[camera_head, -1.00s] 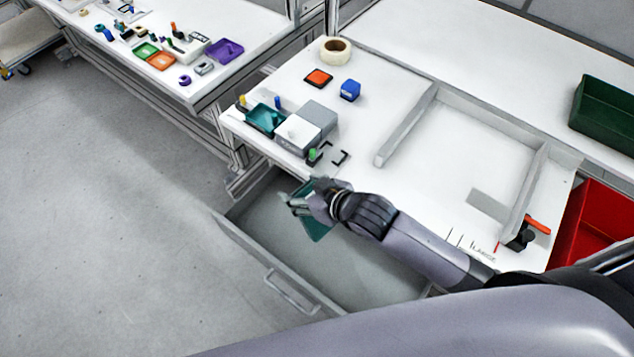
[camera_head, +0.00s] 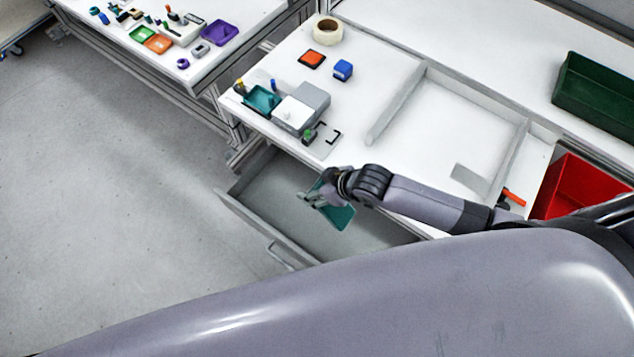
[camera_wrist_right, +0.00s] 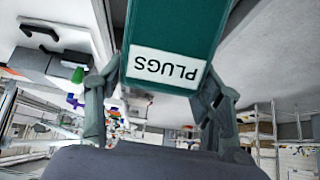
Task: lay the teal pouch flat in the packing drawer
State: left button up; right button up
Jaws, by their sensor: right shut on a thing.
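The teal pouch (camera_head: 338,214) is in my right gripper (camera_head: 314,199) in the head view, over the open packing drawer (camera_head: 262,240). In the right wrist view the pouch (camera_wrist_right: 175,28) fills the top middle, with a white label reading PLUGS. The gripper's two fingers (camera_wrist_right: 160,100) stand on either side of the pouch's label end. The pouch looks tilted in the head view; I cannot tell whether it touches the drawer floor. The drawer's grey floor looks bare around it. My left gripper is not in view.
The white table (camera_head: 400,190) lies above the drawer. A grey box (camera_head: 306,100), a teal tray (camera_head: 262,100) and a green-topped item (camera_head: 309,136) stand near its edge. A red bin (camera_head: 580,190) and a dark green bin (camera_head: 598,95) are at the right.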

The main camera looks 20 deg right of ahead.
aim_at(339, 209)
notch_tip(339, 209, down, 15)
jog(key=b, duration=0.9)
jog(key=shift+r, duration=0.15)
jog(key=o, duration=1.6)
jog(key=v, duration=1.2)
jog(key=shift+s, duration=0.1)
